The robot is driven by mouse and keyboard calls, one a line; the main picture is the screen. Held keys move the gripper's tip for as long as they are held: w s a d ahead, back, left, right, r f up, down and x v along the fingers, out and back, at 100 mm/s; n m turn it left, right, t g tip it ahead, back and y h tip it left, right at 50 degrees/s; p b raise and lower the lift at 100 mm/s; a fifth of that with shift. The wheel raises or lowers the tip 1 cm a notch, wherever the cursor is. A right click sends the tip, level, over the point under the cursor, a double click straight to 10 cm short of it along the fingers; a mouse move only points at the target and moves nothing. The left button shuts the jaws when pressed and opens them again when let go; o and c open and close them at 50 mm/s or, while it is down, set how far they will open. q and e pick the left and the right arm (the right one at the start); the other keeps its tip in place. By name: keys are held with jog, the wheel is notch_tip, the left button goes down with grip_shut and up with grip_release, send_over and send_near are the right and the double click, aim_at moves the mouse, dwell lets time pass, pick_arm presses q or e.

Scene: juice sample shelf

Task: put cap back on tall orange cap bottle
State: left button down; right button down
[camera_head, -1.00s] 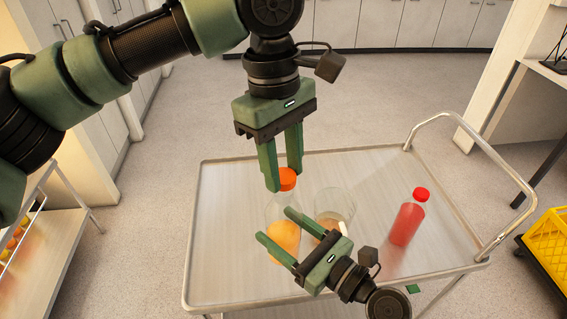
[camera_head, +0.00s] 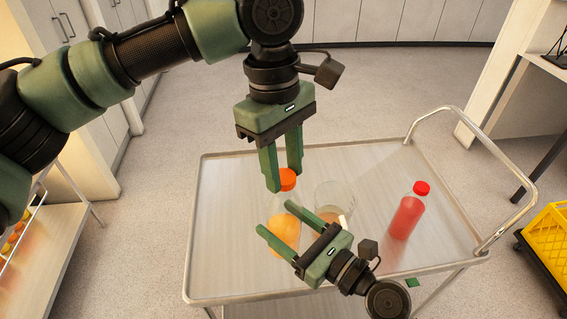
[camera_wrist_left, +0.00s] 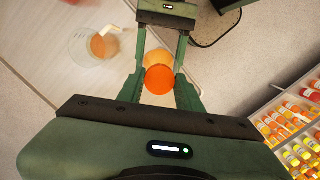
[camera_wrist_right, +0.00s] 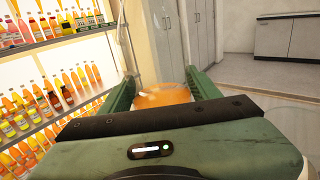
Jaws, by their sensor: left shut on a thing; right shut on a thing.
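The tall bottle (camera_head: 284,232) with orange juice stands upright on the cart (camera_head: 225,265). My right gripper (camera_head: 276,217) is shut on its body from the side; the bottle also shows between its fingers in the right wrist view (camera_wrist_right: 162,96). The orange cap (camera_head: 288,178) is at the top of the bottle, over its neck. My left gripper (camera_head: 284,181) points down from above and is shut on the cap. In the left wrist view the cap (camera_wrist_left: 159,79) lies between the fingers, with the bottle (camera_wrist_left: 157,58) below. I cannot tell whether the cap is seated on the neck.
A clear beaker (camera_head: 330,196) with some orange liquid stands close right of the bottle, partly behind my right gripper. A red bottle with a red cap (camera_head: 407,212) stands farther right. The cart has a raised rim and metal handle (camera_head: 480,150). Its left side is clear.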

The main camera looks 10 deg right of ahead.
pick_arm(q)
jog(key=shift+f, duration=0.35)
